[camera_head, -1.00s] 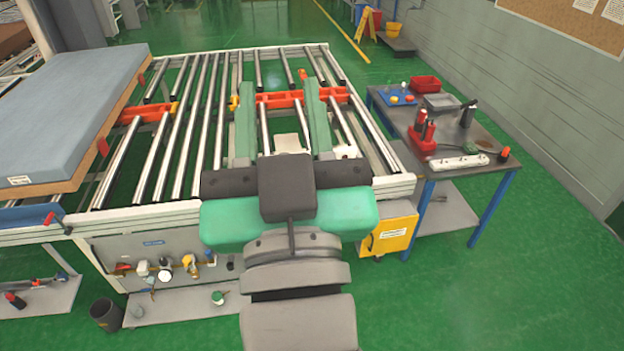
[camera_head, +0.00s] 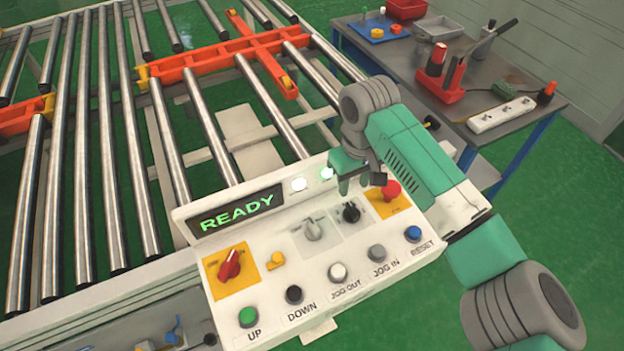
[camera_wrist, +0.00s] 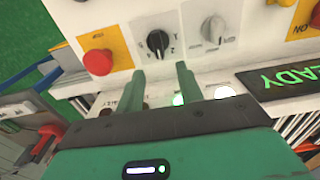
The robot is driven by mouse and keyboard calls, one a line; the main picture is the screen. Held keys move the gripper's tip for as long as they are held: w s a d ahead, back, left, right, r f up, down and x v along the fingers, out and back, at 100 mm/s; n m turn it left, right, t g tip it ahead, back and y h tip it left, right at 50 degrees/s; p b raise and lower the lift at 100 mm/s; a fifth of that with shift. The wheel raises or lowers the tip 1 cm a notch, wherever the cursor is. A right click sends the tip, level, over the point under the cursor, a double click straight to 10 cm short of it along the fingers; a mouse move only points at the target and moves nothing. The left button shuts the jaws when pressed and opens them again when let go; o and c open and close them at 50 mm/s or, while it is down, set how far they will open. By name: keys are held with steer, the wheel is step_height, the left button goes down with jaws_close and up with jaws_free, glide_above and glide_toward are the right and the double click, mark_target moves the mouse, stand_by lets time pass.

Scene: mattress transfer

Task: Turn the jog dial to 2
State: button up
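The white control panel (camera_head: 290,265) carries a black dial (camera_head: 351,212) and a grey dial (camera_head: 313,230) side by side, each on its own plate. I cannot tell from the lettering which one is the jog dial. My gripper (camera_head: 357,185) hangs just above and behind the black dial. In the wrist view its two green fingers (camera_wrist: 161,69) are apart with nothing between them. The black dial (camera_wrist: 158,42) lies just past the fingertips, roughly centred between them, and the grey dial (camera_wrist: 213,29) is to its right. Small marks ring the black dial, too blurred to read surely.
The red emergency button (camera_head: 391,190) on yellow is close right of my gripper. The display (camera_head: 237,211) reads READY. A red switch (camera_head: 229,265) and several push buttons line the panel. Rollers (camera_head: 205,120) lie behind; a tool table (camera_head: 470,95) stands at right.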

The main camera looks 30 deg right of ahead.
mark_target(353, 208)
steer(key=shift+s+d+f, duration=0.15)
steer(key=shift+s, duration=0.2)
steer(key=shift+s+f, duration=0.25)
step_height(353, 208, down, 7)
steer(key=shift+w+f+b, duration=0.1)
steer(key=shift+f+b, duration=0.1)
steer(key=shift+b, duration=0.55)
jaws_close()
steer(key=shift+r, duration=0.15)
